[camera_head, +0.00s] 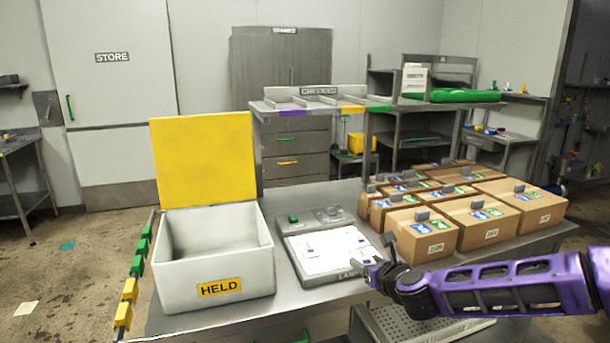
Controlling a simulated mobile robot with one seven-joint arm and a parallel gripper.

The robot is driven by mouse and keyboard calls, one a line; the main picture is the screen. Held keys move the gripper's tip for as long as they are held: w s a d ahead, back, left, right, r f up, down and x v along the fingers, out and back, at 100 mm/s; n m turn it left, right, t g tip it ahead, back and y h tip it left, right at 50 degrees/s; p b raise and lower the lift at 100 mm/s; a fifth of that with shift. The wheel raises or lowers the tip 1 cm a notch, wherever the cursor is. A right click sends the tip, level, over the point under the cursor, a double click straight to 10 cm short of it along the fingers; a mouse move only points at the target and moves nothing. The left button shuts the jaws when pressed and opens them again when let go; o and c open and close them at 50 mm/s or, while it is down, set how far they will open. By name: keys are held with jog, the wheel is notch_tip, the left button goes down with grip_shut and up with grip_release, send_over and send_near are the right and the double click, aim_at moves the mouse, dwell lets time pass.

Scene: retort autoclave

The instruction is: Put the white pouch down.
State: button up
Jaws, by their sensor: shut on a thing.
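My gripper (366,268) is at the end of my purple arm, low over the right edge of a grey flat panel (318,281) with a bright white top. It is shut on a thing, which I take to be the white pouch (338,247). The pouch shows white with small purple marks against the bright panel top, so its outline is hard to make out. I cannot tell whether it touches the panel or hangs just above it.
A white box (218,291) labelled HELD, its yellow lid (205,160) raised, stands left of the panel. Several labelled cardboard cartons (424,248) crowd the right of the steel table (200,326). A divided rack labelled CHECKED (318,104) rises behind. A perforated tray (385,326) is below.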

jog(key=s+a+f+m+h+p, duration=0.1)
jog(key=s+f+m+h, duration=0.1)
jog(key=s+f, duration=0.3)
notch_tip(320, 180, down, 2)
jog(key=shift+s+f+h+p, duration=0.25)
jog(key=shift+s+h+p, duration=0.05)
jog(key=shift+s+h, duration=0.1)
